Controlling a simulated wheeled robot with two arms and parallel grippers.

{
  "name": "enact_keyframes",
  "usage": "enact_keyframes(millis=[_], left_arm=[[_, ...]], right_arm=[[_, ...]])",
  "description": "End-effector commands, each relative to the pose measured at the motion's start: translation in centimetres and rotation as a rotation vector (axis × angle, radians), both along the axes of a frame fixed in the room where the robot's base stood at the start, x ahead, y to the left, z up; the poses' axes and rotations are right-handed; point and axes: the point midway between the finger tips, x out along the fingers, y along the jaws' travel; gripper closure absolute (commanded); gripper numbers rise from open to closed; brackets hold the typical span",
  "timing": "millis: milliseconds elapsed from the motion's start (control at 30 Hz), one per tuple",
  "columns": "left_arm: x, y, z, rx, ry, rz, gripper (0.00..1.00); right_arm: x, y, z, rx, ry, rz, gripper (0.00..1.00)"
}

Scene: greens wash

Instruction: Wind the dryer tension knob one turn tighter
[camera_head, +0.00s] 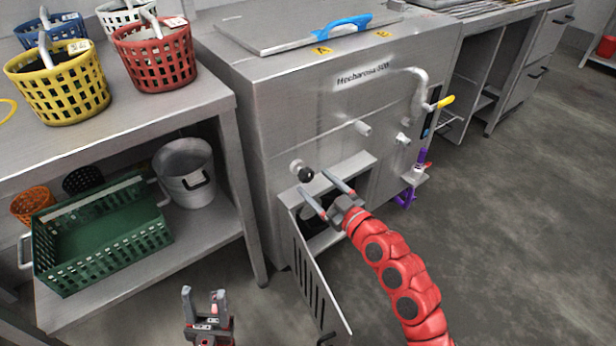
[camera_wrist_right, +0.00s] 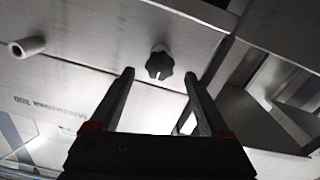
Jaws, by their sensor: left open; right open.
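The dryer tension knob is a small black lobed knob (camera_head: 305,174) on the front of the steel machine, above its open lower compartment. It also shows in the right wrist view (camera_wrist_right: 159,65), centred between the fingertips and just beyond them. My right gripper (camera_head: 312,179) is open and empty, its two fingers pointing at the knob. Its fingertips (camera_wrist_right: 160,73) lie on either side of the knob's line and do not appear to touch it. My left gripper (camera_head: 204,291) is open and empty, low in front of the shelf, away from the machine.
A slotted door (camera_head: 312,275) hangs open below the knob. A steel pot (camera_head: 186,172) and a green crate (camera_head: 104,238) stand on the lower shelf at left. Yellow (camera_head: 60,88) and red baskets (camera_head: 155,55) stand on the bench above. The floor at right is clear.

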Motion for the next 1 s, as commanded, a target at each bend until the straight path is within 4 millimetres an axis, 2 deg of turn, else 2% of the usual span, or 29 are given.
enact_keyframes(millis=[33, 200, 600, 667, 1000], left_arm=[[0.0, 0.0, -0.2, 0.002, -0.001, 0.0, 0.5], [0.0, 0.0, -0.5, 0.008, -0.003, -0.001, 0.5], [0.0, -0.1, -0.5, 0.01, -0.004, -0.002, 0.5], [0.0, -0.1, -0.5, 0.01, -0.004, -0.002, 0.5], [0.0, -0.1, -0.5, 0.01, -0.004, -0.002, 0.5]], right_arm=[[0.8, 0.7, 0.1, 0.002, -0.003, 0.004, 0.2], [2.6, 1.9, -0.1, 0.001, 0.0, 0.001, 0.2], [3.3, 2.4, 0.0, 0.002, 0.0, -0.001, 0.2], [3.3, 2.4, 0.0, 0.002, 0.0, -0.001, 0.29], [3.3, 2.4, 0.0, 0.002, 0.0, -0.001, 0.9]])
